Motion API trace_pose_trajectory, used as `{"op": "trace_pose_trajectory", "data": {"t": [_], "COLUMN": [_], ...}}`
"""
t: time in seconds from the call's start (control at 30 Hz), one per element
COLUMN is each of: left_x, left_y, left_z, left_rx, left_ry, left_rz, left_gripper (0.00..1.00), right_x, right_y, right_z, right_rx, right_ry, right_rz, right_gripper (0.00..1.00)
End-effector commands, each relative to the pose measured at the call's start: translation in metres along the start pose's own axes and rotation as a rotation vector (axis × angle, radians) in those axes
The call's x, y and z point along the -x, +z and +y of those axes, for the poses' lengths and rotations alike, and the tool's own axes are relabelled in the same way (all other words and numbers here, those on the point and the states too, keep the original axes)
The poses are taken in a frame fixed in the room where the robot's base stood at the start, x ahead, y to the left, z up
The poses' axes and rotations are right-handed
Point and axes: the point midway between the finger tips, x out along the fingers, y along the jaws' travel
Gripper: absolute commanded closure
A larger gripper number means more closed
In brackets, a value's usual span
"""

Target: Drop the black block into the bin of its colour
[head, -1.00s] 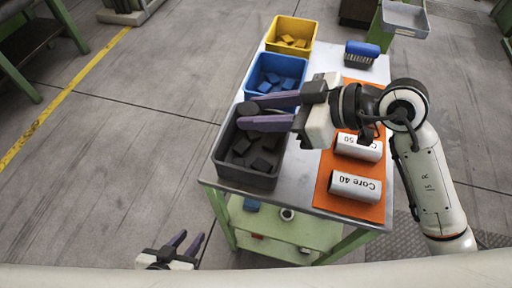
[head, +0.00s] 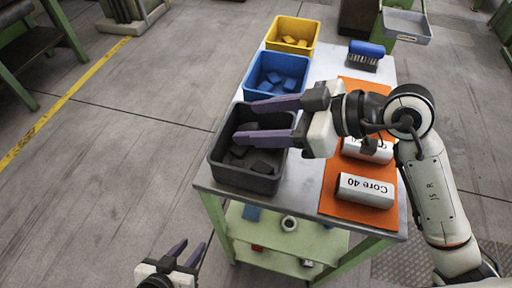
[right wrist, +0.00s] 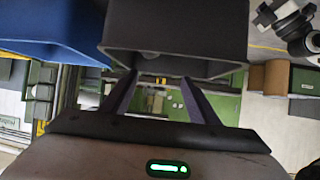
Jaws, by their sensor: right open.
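The black bin (head: 262,181) stands at the near left corner of the cart and holds several black blocks (head: 258,162). My right gripper (head: 245,122) is over this bin, its two purple fingers wide apart. A dark block (head: 248,127) shows between the fingers in the head view, apparently in the bin; which block was the handled one I cannot tell. In the right wrist view the fingers (right wrist: 158,78) are open with nothing between them, and the black bin (right wrist: 175,35) shows above them. My left gripper (head: 194,243) is open and empty, low beside the cart.
The blue bin (head: 254,92) and yellow bin (head: 269,45), each with blocks, stand behind the black one. An orange mat (head: 330,196) on the right carries white cylinders, one marked Core 40 (head: 366,189). A blue brush (head: 366,48) lies at the back.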

Motion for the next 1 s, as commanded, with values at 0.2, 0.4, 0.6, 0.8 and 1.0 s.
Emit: {"op": "trace_pose_trajectory", "data": {"t": [0.2,0.4,0.6,0.8,1.0], "left_x": [0.001,0.002,0.003,0.004,0.003], "left_y": [0.007,0.009,0.007,0.006,0.006], "left_z": [0.0,-0.001,-0.002,-0.002,-0.002], "left_rx": [0.003,0.005,0.006,0.007,0.007], "left_ry": [-0.001,-0.004,-0.006,-0.006,-0.006], "left_rz": [-0.015,-0.02,-0.018,-0.016,-0.016], "left_gripper": [0.69,0.69,0.69,0.69,0.69], "right_x": [0.006,0.041,0.079,0.1,0.103], "right_y": [0.0,0.001,0.0,0.001,0.0], "right_z": [0.0,0.001,0.001,0.0,0.0], "right_rx": [-0.001,0.002,0.001,-0.001,0.0], "right_ry": [0.001,0.004,0.003,0.001,-0.001], "right_rz": [-0.001,-0.003,-0.002,-0.002,0.0], "right_gripper": [0.45,0.45,0.45,0.45,0.45]}}
